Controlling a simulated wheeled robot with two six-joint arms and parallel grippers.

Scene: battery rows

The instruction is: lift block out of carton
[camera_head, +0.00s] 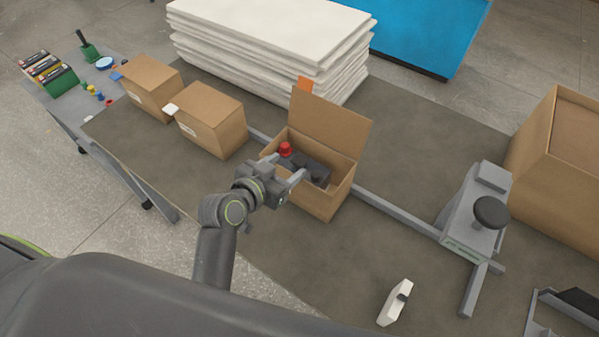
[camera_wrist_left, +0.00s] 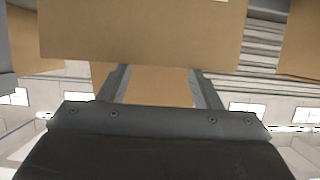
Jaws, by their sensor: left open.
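The open carton (camera_head: 318,203) stands on the dark bench in the middle of the head view, its back flap (camera_head: 330,122) raised. Inside it lies a dark grey block (camera_head: 312,170) with a red round part (camera_head: 286,149) at its left end. My left gripper (camera_head: 287,170) is open at the carton's near left side, its fingers pointing towards the block and partly covering the carton's rim. In the left wrist view, the open fingers (camera_wrist_left: 163,88) have only brown cardboard between and ahead of them. The block cannot be made out there. My right gripper is not in view.
Two closed cartons (camera_head: 211,120) (camera_head: 150,87) stand left of the open one. A stack of white sheets (camera_head: 270,40) is behind. A grey device with a black knob (camera_head: 490,211) and a large box (camera_head: 565,165) stand right. A white tool (camera_head: 394,302) lies in front.

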